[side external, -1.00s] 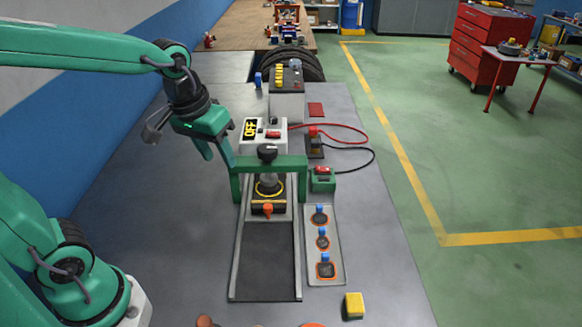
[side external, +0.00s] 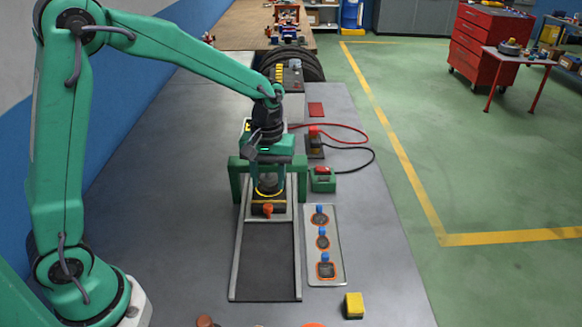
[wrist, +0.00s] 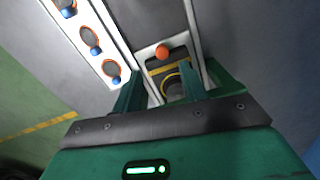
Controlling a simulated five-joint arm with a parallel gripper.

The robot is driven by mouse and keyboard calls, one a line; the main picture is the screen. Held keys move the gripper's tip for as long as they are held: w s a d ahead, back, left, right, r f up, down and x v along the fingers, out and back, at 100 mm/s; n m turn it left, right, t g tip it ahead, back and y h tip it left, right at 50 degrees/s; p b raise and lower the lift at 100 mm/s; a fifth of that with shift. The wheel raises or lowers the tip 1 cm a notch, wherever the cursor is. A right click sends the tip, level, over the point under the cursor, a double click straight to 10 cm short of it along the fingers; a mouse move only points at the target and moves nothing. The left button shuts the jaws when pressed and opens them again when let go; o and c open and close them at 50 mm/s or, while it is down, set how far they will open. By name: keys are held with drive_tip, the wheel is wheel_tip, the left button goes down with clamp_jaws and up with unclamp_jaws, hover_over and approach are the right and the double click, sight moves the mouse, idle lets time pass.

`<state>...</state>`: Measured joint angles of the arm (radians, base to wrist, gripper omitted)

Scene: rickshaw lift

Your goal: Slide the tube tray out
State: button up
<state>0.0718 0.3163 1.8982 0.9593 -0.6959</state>
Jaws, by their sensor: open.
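A light grey sliding tray (side external: 282,217) sits at the far end of a railed track (side external: 270,262), under a green arch frame (side external: 236,180). I take it to be the tube tray. It carries a black and yellow block (side external: 258,210) with an orange knob (side external: 268,209) on its near side. In the wrist view the block (wrist: 182,66) and knob (wrist: 162,52) show beyond my fingers. My gripper (side external: 268,178) is open and points down at the arch, above the block. Its fingers (wrist: 158,82) appear apart with nothing held. Contact with the arch or block cannot be told.
A yellow block (side external: 354,305) lies at the front. A red-and-green switch box (side external: 322,180) and red and black cables (side external: 367,143) are right of the arch. The track's near part is empty.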

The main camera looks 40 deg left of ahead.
sight(268, 206)
drive_tip(key=shift+f, duration=0.1)
drive_tip(key=shift+a+f, duration=0.15)
drive_tip(key=shift+f, duration=3.7)
clamp_jaws()
